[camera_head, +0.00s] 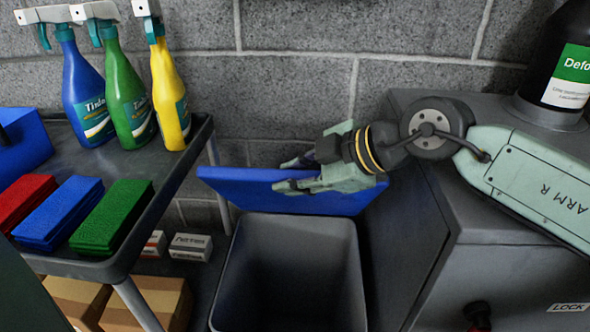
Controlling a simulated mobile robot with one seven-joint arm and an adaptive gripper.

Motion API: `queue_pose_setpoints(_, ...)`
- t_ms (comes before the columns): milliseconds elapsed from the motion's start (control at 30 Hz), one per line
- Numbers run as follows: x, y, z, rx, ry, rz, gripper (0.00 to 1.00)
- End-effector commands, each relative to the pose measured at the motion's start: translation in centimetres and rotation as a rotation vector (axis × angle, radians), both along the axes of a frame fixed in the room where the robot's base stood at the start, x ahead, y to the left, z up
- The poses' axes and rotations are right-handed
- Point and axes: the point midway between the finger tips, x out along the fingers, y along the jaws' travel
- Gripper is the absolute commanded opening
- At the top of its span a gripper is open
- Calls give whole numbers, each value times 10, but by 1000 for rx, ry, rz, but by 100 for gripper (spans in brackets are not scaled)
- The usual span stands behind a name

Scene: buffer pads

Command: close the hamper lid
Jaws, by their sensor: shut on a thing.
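The hamper (300,228) is a dark grey open bin at the lower middle, and its dark inside shows. Its blue lid (340,201) stands raised above the back rim, tilted, with its broad face partly toward me. My gripper (284,172) is at the lid's upper edge, with one pale green finger in front of the lid and the other part behind it. It is shut on the lid's edge. The far finger is partly hidden by the lid.
On the left, a dark cart (190,150) holds blue, green and yellow spray bottles (125,95) and red, blue and green pads (112,215). A grey cabinet (490,220) with a dark bottle (563,60) on top stands close at the right. Small boxes (190,246) lie left of the hamper.

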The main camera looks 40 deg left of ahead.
Motion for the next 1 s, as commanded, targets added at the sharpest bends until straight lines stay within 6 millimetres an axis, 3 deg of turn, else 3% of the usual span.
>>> queue_pose_setpoints(533,-7,-5,-8,-11,14,-2,0)
queue_pose_setpoints(567,-7,-5,-8,-11,14,-2,23)
queue_pose_setpoints(800,-7,-4,-7,-7,10,-2,39)
queue_pose_setpoints(1000,-6,-4,-6,-5,7,-1,39)
